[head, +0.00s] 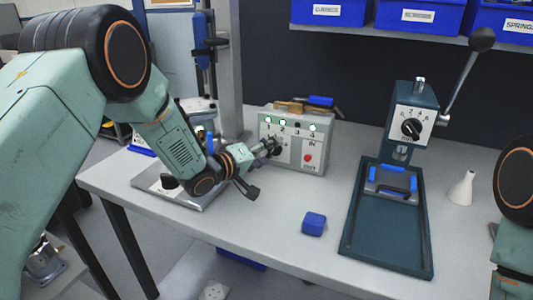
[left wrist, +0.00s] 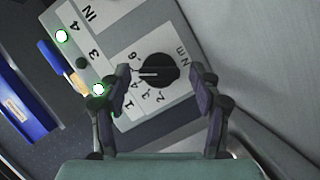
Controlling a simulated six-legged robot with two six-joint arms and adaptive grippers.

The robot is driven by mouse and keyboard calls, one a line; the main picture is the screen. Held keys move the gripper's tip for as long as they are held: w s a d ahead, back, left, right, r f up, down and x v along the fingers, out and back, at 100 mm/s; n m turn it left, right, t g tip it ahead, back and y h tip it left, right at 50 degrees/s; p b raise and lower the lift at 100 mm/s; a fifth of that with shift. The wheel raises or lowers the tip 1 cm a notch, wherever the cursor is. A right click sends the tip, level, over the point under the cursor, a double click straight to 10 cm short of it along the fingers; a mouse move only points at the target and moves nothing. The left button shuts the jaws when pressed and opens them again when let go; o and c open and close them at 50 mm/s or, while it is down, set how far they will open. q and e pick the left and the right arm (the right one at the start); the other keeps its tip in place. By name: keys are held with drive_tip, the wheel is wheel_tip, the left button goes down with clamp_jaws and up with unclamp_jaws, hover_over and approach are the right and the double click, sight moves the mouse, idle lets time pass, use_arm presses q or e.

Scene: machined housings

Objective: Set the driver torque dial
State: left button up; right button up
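The grey control box (head: 318,150) stands at the back middle of the bench. In the left wrist view its black torque dial (left wrist: 157,70) has a white pointer line directed left in the picture, and a number scale marked Nm. The exact value is too small to read. My left gripper (head: 262,166) is in front of the box and largely hides the dial in the head view. In the left wrist view the left gripper (left wrist: 164,78) is open, with one finger on each side of the dial. Contact cannot be told. My right gripper is out of view.
On the box, lamps 1, 2 and 4 glow green and lamp 3 is dark. A dark green press (head: 387,250) with its own knob stands right. A blue block (head: 314,223) lies in front of the box. A white bottle (head: 462,188) stands further right.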

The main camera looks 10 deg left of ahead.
use_arm(q)
drive_tip(key=shift+d, duration=0.15)
drive_tip(key=c, duration=0.3)
drive_tip(key=shift+a, duration=0.2)
drive_tip(key=c, duration=0.3)
drive_tip(key=shift+r, duration=0.1)
drive_tip(key=c, duration=0.5)
drive_tip(key=shift+o, duration=0.2)
drive_tip(key=shift+s+d+r+m+y+p, duration=0.1)
drive_tip(key=shift+d+r+m+y+p, duration=0.1)
drive_tip(key=shift+m+y+p, duration=0.65)
drive_tip(key=shift+m+g+y+p, duration=0.3)
drive_tip(key=shift+m+y+p, duration=0.15)
drive_tip(key=shift+m+p, duration=0.65)
drive_tip(key=shift+m, duration=0.25)
drive_tip(key=o, duration=1.1)
drive_tip(key=shift+f, duration=0.15)
drive_tip(key=shift+o, duration=0.2)
